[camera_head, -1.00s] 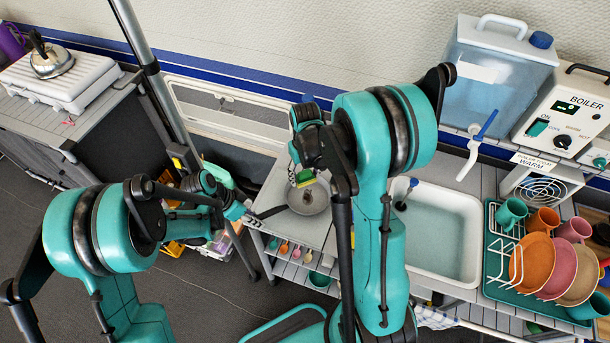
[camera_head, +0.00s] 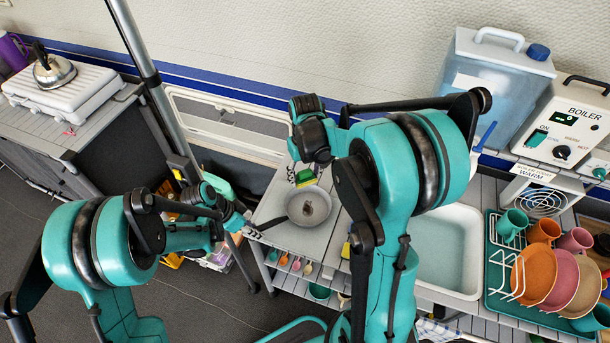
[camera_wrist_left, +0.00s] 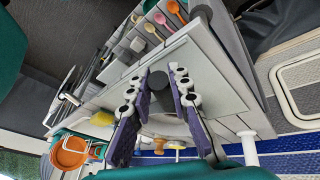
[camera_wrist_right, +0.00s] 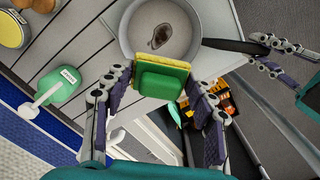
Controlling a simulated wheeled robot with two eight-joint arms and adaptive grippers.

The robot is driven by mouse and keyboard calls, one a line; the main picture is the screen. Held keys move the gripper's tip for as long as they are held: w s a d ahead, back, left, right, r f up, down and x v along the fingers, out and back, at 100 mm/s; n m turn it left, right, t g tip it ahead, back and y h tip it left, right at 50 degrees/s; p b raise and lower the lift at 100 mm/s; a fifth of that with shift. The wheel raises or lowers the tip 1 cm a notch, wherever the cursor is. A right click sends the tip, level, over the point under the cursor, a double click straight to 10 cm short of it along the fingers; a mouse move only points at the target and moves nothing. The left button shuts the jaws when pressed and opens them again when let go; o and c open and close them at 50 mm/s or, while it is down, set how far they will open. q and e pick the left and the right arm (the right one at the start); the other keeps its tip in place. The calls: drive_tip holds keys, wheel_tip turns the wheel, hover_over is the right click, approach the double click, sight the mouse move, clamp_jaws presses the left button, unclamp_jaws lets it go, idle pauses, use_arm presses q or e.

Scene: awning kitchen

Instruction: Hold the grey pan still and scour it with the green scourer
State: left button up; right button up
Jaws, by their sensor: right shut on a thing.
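The grey pan (camera_head: 325,214) sits on the counter with a dark brown stain (camera_wrist_right: 160,36) inside it; its dark handle (camera_head: 270,222) points left. My left gripper (camera_head: 246,229) is at the handle's end. In the left wrist view its fingers (camera_wrist_left: 159,78) are parted, with the dark handle end between them; I see no clear grip. My right gripper (camera_wrist_right: 163,82) is shut on the green scourer (camera_wrist_right: 162,82), which has a yellow layer. The scourer also shows in the head view (camera_head: 305,178), above the pan's back rim. I cannot tell if it touches the pan.
The white sink (camera_head: 470,288) is right of the pan, partly behind my right arm. A yellow sponge (camera_wrist_left: 103,118) lies near it. A dish rack (camera_head: 497,262) with plates and cups stands further right. Spoons (camera_wrist_left: 157,17) hang below the counter edge. A green container (camera_wrist_right: 55,88) stands behind the pan.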

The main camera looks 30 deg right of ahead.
use_arm(q)
drive_tip(key=o, duration=0.3)
drive_tip(key=v, duration=1.2)
drive_tip(key=shift+f, duration=0.1)
